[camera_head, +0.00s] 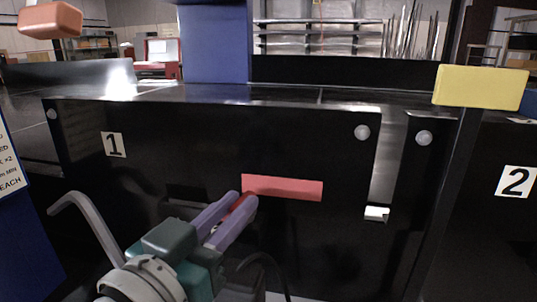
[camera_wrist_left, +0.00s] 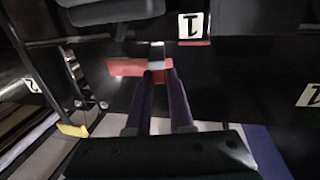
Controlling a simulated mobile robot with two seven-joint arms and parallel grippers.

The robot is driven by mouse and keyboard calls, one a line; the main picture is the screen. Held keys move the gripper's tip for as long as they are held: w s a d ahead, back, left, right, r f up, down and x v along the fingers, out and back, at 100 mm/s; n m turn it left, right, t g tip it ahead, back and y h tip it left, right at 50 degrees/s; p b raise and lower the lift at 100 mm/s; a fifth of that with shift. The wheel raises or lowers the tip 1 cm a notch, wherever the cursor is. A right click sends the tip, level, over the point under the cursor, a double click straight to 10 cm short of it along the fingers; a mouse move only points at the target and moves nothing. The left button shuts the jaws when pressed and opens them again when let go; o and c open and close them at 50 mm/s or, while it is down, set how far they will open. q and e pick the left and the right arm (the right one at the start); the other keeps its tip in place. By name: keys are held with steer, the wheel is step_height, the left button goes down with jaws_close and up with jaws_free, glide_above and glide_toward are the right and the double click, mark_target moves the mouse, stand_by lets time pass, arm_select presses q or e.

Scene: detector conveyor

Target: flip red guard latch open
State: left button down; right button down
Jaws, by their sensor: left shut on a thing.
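The red guard latch (camera_head: 290,188) is a flat red bar lying roughly level across the front of a black panel marked 1. Its left part reaches between the purple fingers of my left gripper (camera_head: 242,202), which is shut on it. In the left wrist view the red latch (camera_wrist_left: 125,67) crosses just beyond the fingertips of the left gripper (camera_wrist_left: 158,76), and part of it shows between them. The fingers hide some of the latch. My right gripper is not in view.
A yellow block (camera_head: 482,87) tops a dark post at the right. An orange block (camera_head: 50,20) is at the upper left. A grey bent bar (camera_head: 90,225) stands left of my gripper. Number plates 1 (camera_head: 113,145) and 2 (camera_head: 516,182) mark the black panels.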

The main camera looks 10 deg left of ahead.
arm_select(q)
steer(key=shift+d+n+t+y+p, duration=0.2)
steer(key=shift+n+y+p, duration=0.3)
steer(key=shift+y, duration=0.35)
steer(key=shift+d+n+t+y+p, duration=0.1)
steer(key=shift+d+n+y+p, duration=0.1)
steer(key=shift+n+y+p, duration=0.4)
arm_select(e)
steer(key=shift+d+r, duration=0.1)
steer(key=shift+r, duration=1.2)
arm_select(q)
steer(key=shift+f+y, duration=0.15)
steer(key=shift+y, duration=0.4)
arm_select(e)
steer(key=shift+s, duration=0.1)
arm_select(q)
steer(key=c, duration=1.1)
jaws_free()
steer(key=s+b, duration=0.1)
steer(key=s, duration=0.9)
steer(key=shift+a, duration=0.1)
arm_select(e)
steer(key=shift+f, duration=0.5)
